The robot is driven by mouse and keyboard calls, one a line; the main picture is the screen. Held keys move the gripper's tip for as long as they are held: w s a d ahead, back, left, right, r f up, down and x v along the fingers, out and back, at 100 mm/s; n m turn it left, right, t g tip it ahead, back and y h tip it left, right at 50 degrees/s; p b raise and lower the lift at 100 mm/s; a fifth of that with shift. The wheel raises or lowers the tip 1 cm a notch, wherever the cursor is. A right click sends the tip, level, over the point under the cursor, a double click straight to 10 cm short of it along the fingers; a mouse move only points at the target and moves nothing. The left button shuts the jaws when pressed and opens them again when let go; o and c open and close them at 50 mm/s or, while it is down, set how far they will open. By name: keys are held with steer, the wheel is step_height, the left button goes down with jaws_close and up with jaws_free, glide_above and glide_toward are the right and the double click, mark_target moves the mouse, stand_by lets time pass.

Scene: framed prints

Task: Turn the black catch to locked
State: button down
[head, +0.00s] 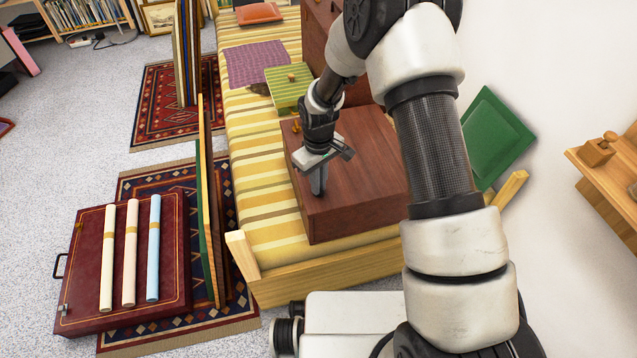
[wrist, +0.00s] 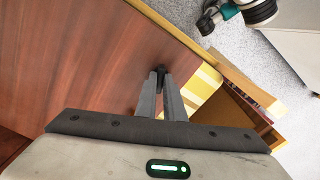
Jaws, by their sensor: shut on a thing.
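A reddish-brown wooden box (head: 365,205) lies on a yellow-striped couch. Its smooth wooden face also fills the left of the wrist view (wrist: 75,60). My gripper (head: 318,188) points down at the box's left edge. In the wrist view its two fingers (wrist: 161,82) are close together. They are shut on the small black catch (wrist: 160,70) at the box edge. Only a little of the catch shows beyond the fingertips, so I cannot tell which way it is turned. In the head view my gripper hides it.
The striped couch (head: 255,205) has a wooden end rail (head: 330,275). A green striped box (head: 287,88) lies behind the brown box. Panels (head: 202,200) stand upright left of the couch. A dark red case (head: 82,255) bears three rolls. A green panel (head: 495,135) leans at the wall.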

steer(key=m, duration=0.5)
stand_by(0.6)
steer(key=c, duration=1.9)
jaws_free()
steer(key=shift+o, duration=0.2)
step_height(320, 180, up, 18)
steer(key=p, duration=0.4)
steer(key=shift+f, duration=0.25)
steer(key=shift+r, duration=0.1)
